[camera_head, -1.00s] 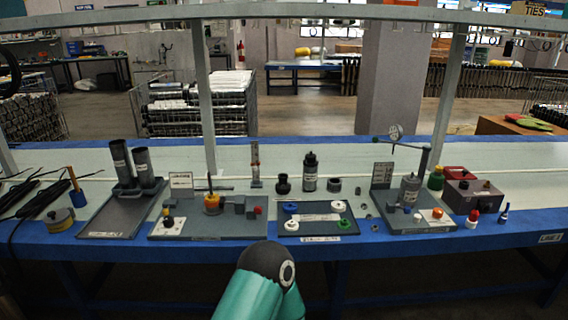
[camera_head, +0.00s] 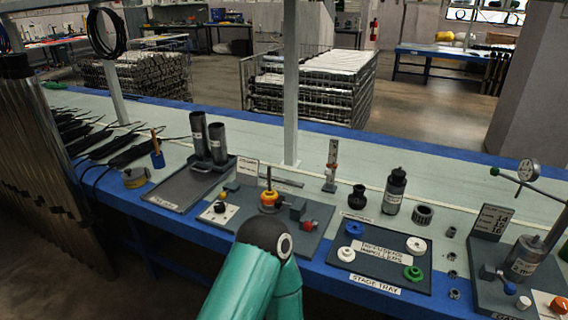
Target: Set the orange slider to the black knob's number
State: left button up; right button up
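The black knob (camera_head: 220,206) sits on a white plate on the grey fixture board (camera_head: 292,240) left of centre; the number it points to is too small to read. A small upright post (camera_head: 331,166) stands behind that board, with an orange-red part on it that may be the orange slider; its setting cannot be read. An orange knob (camera_head: 558,304) also shows on a white plate at the lower right edge. Neither gripper shows; only a teal arm link of mine with a black joint rises at bottom centre.
The stage tray (camera_head: 380,282) holds blue, white and green rings. Two dark tubes (camera_head: 217,142) stand on a tray (camera_head: 180,188) at left. A gauge (camera_head: 528,170) stands at right. The pale table strip behind is mostly clear.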

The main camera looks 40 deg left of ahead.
aim_at(328, 172)
jog(key=u, duration=0.15)
jog(key=i, duration=0.55)
jog(key=u, duration=0.4)
jog(key=k, duration=0.9)
jog(key=u, duration=0.2)
jog(key=i, duration=0.85)
